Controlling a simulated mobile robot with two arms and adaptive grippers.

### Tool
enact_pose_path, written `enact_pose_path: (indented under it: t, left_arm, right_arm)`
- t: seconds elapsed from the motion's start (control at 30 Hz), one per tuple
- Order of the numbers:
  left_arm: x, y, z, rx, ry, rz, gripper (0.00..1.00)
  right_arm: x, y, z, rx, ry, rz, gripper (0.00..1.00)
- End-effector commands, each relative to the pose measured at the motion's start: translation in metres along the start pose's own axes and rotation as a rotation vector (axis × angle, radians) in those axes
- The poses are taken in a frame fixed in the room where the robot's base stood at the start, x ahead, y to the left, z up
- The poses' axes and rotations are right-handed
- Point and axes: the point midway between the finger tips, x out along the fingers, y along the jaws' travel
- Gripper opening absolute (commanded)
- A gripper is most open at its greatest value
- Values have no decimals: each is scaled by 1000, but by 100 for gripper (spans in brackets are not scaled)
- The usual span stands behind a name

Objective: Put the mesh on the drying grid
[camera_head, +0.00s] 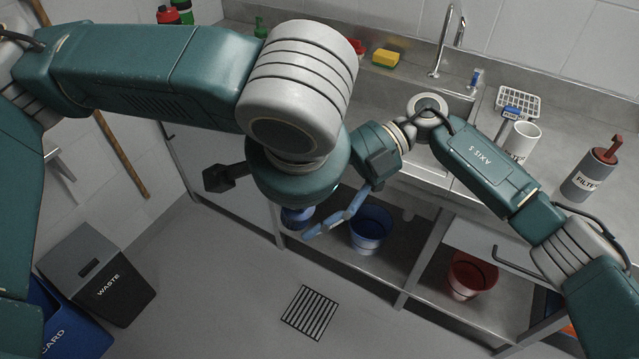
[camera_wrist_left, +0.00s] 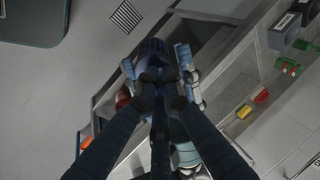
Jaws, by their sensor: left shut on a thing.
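The drying grid (camera_head: 531,103) is a pale wire rack on the counter at the back right. My left gripper (camera_wrist_left: 155,82) points down over the floor in front of the counter. It is shut on a dark blue rounded thing (camera_wrist_left: 152,47), which I take for the mesh. In the head view my left arm mostly hides this gripper, and a dark blue part (camera_head: 297,217) shows below the wrist. My right gripper (camera_head: 325,222) has light blue fingers close beside it. In the wrist view they stand apart on either side of the blue thing; contact is unclear.
A white mug (camera_head: 522,140) stands in front of the grid, and a grey FILTER canister (camera_head: 590,175) is to its right. The sink and tap (camera_head: 447,45) lie left of the grid. A blue bucket (camera_head: 371,228) and red bucket (camera_head: 470,277) sit on the low shelf.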

Motion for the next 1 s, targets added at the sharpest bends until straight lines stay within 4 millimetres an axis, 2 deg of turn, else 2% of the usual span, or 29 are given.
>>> enact_pose_path:
  t: [0.2,0.47,0.57,0.73,0.87,0.9,0.93,1.0]
  left_arm:
    - [0,0,0,0,0,0,0]
    - [0,0,0,0,0,0,0]
    - [0,0,0,0,0,0,0]
    - [0,0,0,0,0,2,0]
    - [0,1,0,1,1,4,0]
    - [0,1,0,1,1,4,15]
    - [0,2,0,1,1,5,21]
    - [0,2,0,1,1,5,29]
  right_arm:
    - [15,0,0,-1,0,0,80]
    - [16,0,0,0,0,1,80]
    - [16,0,0,0,0,1,64]
    - [16,0,0,-1,0,2,30]
    - [16,1,0,-1,0,3,29]
    - [16,1,0,-1,0,4,29]
    - [16,2,0,-1,0,5,29]
    - [16,2,0,0,0,5,21]
